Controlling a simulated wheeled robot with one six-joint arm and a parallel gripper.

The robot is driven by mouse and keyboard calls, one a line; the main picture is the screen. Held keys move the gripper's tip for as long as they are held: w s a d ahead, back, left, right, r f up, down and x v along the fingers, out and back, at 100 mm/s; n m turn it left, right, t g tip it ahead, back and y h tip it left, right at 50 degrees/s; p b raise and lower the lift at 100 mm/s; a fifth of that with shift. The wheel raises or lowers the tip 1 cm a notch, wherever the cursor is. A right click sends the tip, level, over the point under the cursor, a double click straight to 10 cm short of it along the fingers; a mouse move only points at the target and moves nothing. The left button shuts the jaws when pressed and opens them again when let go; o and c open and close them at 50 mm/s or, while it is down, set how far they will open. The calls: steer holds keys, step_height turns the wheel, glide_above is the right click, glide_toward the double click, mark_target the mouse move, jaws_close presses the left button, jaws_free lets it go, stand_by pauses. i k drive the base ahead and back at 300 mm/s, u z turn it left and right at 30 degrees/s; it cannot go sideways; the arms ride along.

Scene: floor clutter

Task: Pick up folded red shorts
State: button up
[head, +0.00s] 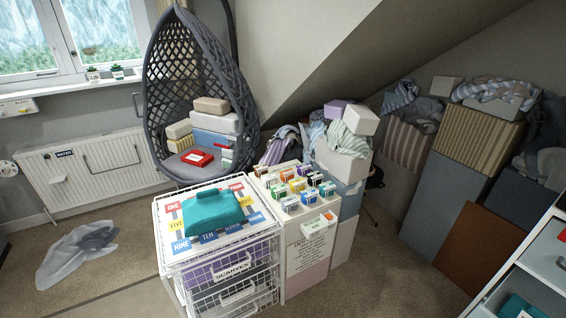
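A flat red item with a small pale patch (197,157), which looks like the folded red shorts, lies on the seat of the grey hanging chair (166,82). It is in front of a stack of boxes in the chair. A sliver of another red thing (562,236) shows at the right edge on a white shelf unit, too cut off to identify. My gripper is not in view.
A white wire drawer unit (222,284) with a folded teal cloth (212,211) stands before the chair. Beside it, small coloured boxes top a white cabinet (308,258). Box stacks with clothes fill the right. A grey cloth (78,250) lies on the left floor.

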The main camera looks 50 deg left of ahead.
mark_target(196, 157)
steer(key=u, duration=2.55)
steer(key=k, duration=0.4)
steer(key=u, duration=1.25)
steer(key=i, duration=5.3)
steer(key=z, duration=0.75)
steer(key=i, duration=1.55)
steer(key=z, duration=2.05)
steer(key=i, duration=1.1)
steer(key=z, duration=0.9)
